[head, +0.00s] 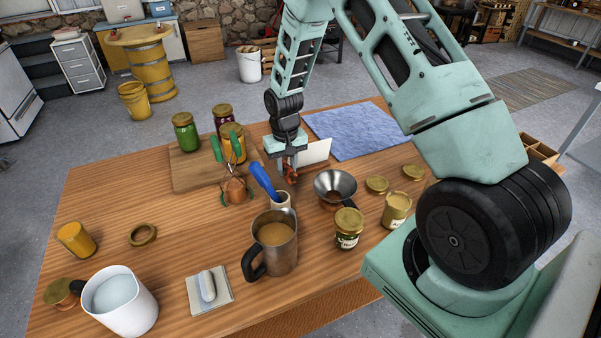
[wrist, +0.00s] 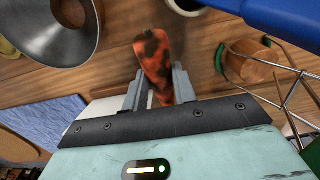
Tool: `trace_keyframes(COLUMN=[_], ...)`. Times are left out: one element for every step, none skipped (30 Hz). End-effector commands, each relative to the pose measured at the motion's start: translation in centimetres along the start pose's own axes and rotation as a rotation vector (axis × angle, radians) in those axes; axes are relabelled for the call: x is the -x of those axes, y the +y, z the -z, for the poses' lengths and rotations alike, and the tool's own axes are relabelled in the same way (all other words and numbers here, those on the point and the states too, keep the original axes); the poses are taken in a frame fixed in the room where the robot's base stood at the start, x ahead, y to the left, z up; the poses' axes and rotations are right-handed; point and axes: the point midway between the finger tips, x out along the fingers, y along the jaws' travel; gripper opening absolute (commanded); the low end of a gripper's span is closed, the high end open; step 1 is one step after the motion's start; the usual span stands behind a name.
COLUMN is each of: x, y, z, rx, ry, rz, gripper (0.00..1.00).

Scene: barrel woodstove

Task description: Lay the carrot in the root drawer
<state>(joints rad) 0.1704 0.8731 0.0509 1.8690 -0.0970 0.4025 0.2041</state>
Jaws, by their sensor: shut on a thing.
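My gripper (head: 288,166) hangs over the middle of the wooden table, near the blue-handled tool and the funnel. In the wrist view its two fingers (wrist: 158,84) are shut on the carrot (wrist: 155,55), an orange piece with dark blotches. The carrot sticks out past the fingertips. In the head view the carrot (head: 292,176) is a small reddish bit under the gripper, mostly hidden. I cannot tell whether it touches the table. I cannot identify the root drawer; a white drawer unit (head: 78,62) stands far back left and a wooden compartment box (head: 540,148) is at right.
A steel mug (head: 285,255) and jars (head: 348,228) stand nearer. A blue cloth (head: 355,131) lies behind right.

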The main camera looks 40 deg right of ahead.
Motion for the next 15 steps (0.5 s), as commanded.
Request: trace_keyframes(x=[-0.8, -1.2, -1.8, -2.2, -2.6, -2.8, -3.0, -3.3, -3.7, -4.0, -4.5, -5.1, -5.5, -5.9, -6.4], y=[0.0, 0.0, 0.0, 0.0, 0.0, 0.0, 0.0, 0.0, 0.0, 0.0, 0.0, 0.0, 0.0, 0.0, 0.0], z=[0.0, 0.0, 0.0, 0.0, -0.1, 0.0, 0.1, 0.1, 0.0, 0.0, 0.0, -0.1, 0.0, 0.0, 0.0], rx=[0.0, 0.0, 0.0, -0.001, -0.001, -0.001, -0.001, -0.001, -0.001, -0.001, -0.001, -0.001, -0.001, -0.001, -0.001], ry=[-0.004, -0.003, -0.002, -0.003, -0.002, 0.0, 0.0, 0.0, -0.001, -0.001, -0.002, -0.002, -0.002, -0.002, -0.001], rz=[-0.001, -0.001, 0.0, 0.0, 0.0, 0.0, 0.0, 0.0, 0.0, 0.0, 0.0, 0.0, -0.001, -0.001, -0.001], gripper=[0.01, 0.01, 0.01, 0.01, 0.01, 0.01, 0.01, 0.01, 0.01, 0.01, 0.01, 0.01, 0.01, 0.01, 0.01])
